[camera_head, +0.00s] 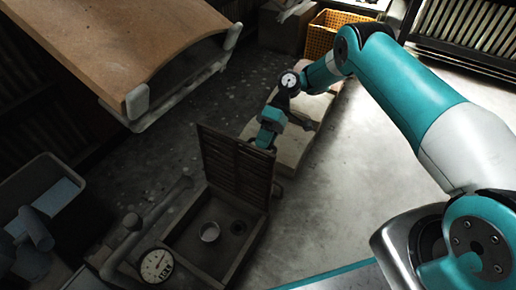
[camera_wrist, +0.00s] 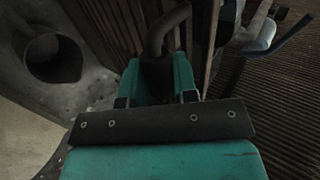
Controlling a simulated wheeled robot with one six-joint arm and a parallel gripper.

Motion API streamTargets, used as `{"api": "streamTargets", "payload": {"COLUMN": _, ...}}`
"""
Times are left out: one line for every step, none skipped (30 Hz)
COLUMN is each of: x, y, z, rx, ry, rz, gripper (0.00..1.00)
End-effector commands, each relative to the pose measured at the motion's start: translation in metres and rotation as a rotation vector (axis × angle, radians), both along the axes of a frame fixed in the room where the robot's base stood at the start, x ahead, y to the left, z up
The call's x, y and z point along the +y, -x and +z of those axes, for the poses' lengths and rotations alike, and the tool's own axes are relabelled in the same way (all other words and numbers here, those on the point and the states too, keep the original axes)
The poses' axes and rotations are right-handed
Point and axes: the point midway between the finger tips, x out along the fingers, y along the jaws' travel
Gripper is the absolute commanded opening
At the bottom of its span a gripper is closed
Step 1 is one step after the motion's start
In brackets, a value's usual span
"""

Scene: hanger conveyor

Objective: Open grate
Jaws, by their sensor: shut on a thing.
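The box is uncovered, with a pale round ring (camera_head: 209,231) and a dark round part inside. My gripper (camera_head: 267,140) is at the grate's upper right corner. In the wrist view, the teal fingers of my gripper (camera_wrist: 158,75) are shut around the lower end of a dark curved handle (camera_wrist: 168,28). Slats of the grate (camera_wrist: 110,22) show behind the handle. The exact grip contact is in shadow.
A pressure gauge (camera_head: 156,265) and pipe (camera_head: 150,220) stand left of the box. A bin (camera_head: 45,215) is at the left. A brown panel (camera_head: 125,40) overhangs the upper left. A pallet-like block (camera_head: 293,150) lies behind my gripper. Floor (camera_head: 330,220) at the right is clear.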

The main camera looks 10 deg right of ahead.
Motion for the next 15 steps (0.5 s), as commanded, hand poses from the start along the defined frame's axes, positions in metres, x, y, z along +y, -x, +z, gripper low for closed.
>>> {"api": "streamTargets", "payload": {"x": -0.002, "y": 0.0, "z": -0.011, "rx": 0.004, "ry": 0.001, "rz": -0.001, "gripper": 0.0}}
{"api": "streamTargets", "payload": {"x": -0.004, "y": -0.001, "z": -0.012, "rx": 0.004, "ry": 0.001, "rz": -0.003, "gripper": 0.0}}
{"api": "streamTargets", "payload": {"x": -0.007, "y": -0.002, "z": -0.013, "rx": 0.006, "ry": 0.0, "rz": -0.003, "gripper": 0.0}}
{"api": "streamTargets", "payload": {"x": -0.009, "y": -0.003, "z": -0.013, "rx": 0.005, "ry": 0.0, "rz": -0.004, "gripper": 0.0}}
{"api": "streamTargets", "payload": {"x": -0.01, "y": -0.004, "z": -0.014, "rx": 0.006, "ry": 0.001, "rz": -0.005, "gripper": 0.0}}
{"api": "streamTargets", "payload": {"x": -0.013, "y": -0.004, "z": -0.014, "rx": 0.006, "ry": 0.001, "rz": -0.005, "gripper": 0.0}}
{"api": "streamTargets", "payload": {"x": -0.014, "y": -0.005, "z": -0.014, "rx": 0.007, "ry": 0.0, "rz": -0.004, "gripper": 0.0}}
{"api": "streamTargets", "payload": {"x": -0.015, "y": -0.005, "z": -0.015, "rx": 0.007, "ry": 0.0, "rz": -0.005, "gripper": 0.0}}
{"api": "streamTargets", "payload": {"x": -0.017, "y": -0.006, "z": -0.015, "rx": 0.008, "ry": 0.001, "rz": -0.006, "gripper": 0.0}}
{"api": "streamTargets", "payload": {"x": -0.018, "y": -0.006, "z": -0.015, "rx": 0.008, "ry": 0.0, "rz": -0.006, "gripper": 0.0}}
{"api": "streamTargets", "payload": {"x": -0.018, "y": -0.007, "z": -0.015, "rx": 0.008, "ry": 0.0, "rz": -0.006, "gripper": 0.0}}
{"api": "streamTargets", "payload": {"x": -0.02, "y": -0.007, "z": -0.015, "rx": 0.009, "ry": -0.001, "rz": -0.006, "gripper": 0.0}}
{"api": "streamTargets", "payload": {"x": -0.02, "y": -0.007, "z": -0.015, "rx": 0.009, "ry": 0.0, "rz": -0.008, "gripper": 0.0}}
{"api": "streamTargets", "payload": {"x": -0.021, "y": -0.007, "z": -0.015, "rx": 0.01, "ry": 0.0, "rz": -0.009, "gripper": 0.0}}
{"api": "streamTargets", "payload": {"x": -0.022, "y": -0.007, "z": -0.015, "rx": 0.01, "ry": 0.001, "rz": -0.01, "gripper": 0.0}}
